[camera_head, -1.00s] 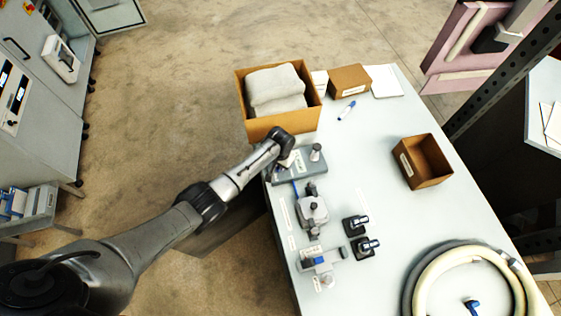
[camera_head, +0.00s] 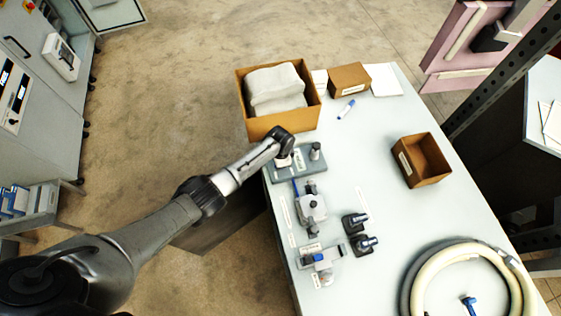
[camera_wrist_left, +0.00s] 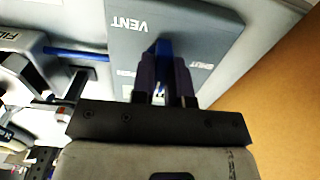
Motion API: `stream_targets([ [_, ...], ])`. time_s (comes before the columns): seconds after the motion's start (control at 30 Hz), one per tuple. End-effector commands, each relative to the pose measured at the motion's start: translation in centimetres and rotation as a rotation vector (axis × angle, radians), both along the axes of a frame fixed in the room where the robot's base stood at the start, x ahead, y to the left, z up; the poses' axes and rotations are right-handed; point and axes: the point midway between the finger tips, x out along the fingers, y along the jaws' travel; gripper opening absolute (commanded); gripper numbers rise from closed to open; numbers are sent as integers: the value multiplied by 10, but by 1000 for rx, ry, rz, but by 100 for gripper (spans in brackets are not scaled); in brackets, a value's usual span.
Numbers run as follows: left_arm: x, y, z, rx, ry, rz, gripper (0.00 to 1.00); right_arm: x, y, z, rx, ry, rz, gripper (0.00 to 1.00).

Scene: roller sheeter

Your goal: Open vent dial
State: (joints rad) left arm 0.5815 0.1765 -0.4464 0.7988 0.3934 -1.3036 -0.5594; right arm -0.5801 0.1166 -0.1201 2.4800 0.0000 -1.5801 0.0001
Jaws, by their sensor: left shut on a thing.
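The grey vent plate (camera_wrist_left: 200,35), marked VENT, has a blue dial handle (camera_wrist_left: 163,50) standing up from it in the left wrist view. My left gripper (camera_wrist_left: 164,72) has both dark fingers closed around this handle, which hides its lower part. A label at the plate's right side is small and seems to read SHUT; another at its lower left is partly covered. In the head view the vent plate (camera_head: 312,170) lies at the table's left edge, with my left gripper (camera_head: 284,160) over its left end. My right gripper is not in view.
An open box with grey cloth (camera_head: 252,120) stands just behind the vent plate. Valve fittings (camera_head: 312,207) sit in front of it. An empty brown box (camera_head: 422,160) and a coiled hose (camera_head: 415,290) lie to the right.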

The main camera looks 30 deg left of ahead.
Motion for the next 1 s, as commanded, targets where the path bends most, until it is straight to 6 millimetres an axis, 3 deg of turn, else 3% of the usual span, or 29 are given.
stream_targets([
  [0.6, 0, 0, 0, 1, -1, -39, 0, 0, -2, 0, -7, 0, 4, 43],
  [0.63, 0, 0, 0, 1, -1, -39, 16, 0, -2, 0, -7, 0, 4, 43],
  [0.9, 0, 0, 0, 0, 0, -37, 40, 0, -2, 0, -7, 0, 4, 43],
  [1.0, 0, 0, 0, 0, 0, -37, 40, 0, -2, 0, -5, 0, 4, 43],
])
